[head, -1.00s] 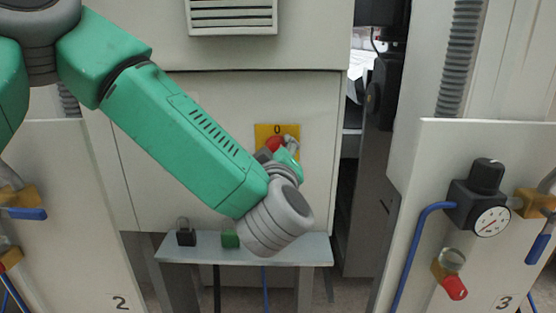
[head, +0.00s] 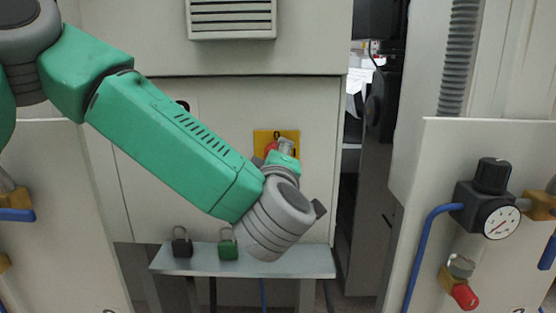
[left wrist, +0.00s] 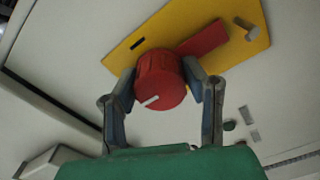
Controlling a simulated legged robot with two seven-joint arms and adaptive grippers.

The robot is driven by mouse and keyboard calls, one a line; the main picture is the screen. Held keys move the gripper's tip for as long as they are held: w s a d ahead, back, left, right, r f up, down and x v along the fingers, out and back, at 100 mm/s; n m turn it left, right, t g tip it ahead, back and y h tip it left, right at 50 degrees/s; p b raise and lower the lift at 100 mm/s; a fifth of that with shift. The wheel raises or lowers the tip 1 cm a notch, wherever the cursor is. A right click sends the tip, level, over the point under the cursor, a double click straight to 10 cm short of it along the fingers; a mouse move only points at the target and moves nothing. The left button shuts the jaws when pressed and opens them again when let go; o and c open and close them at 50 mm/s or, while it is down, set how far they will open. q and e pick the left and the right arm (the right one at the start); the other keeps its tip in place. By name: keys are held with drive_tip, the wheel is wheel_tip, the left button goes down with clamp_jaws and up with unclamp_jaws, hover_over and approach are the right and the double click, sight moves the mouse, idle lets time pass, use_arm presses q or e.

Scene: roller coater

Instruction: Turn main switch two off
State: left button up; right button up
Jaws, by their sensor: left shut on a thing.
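The main switch is a red rotary knob (left wrist: 160,78) with a white line, mounted on a yellow plate (left wrist: 205,40) with a red bar beside it. In the head view the yellow plate (head: 290,136) is on the front of the grey cabinet, and only a bit of the red knob (head: 270,147) shows behind my arm. In the left wrist view my left gripper (left wrist: 162,84) has a finger on each side of the knob and is shut on it. The white line points to the lower left in that view. My right gripper is not in view.
A black padlock (head: 182,246) and a green padlock (head: 228,249) stand on a grey shelf (head: 290,262) below the switch. At the right, a panel carries a pressure gauge (head: 498,222) and a red-ended valve (head: 465,296). A dark gap lies right of the cabinet.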

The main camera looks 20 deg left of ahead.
use_arm(q)
drive_tip(key=shift+f, duration=0.25)
drive_tip(key=o, duration=1.1)
drive_tip(key=shift+r, duration=0.1)
drive_tip(key=shift+s, duration=0.15)
drive_tip(key=v, duration=1.1)
drive_tip(key=shift+s+d, duration=0.2)
drive_tip(key=shift+s, duration=0.1)
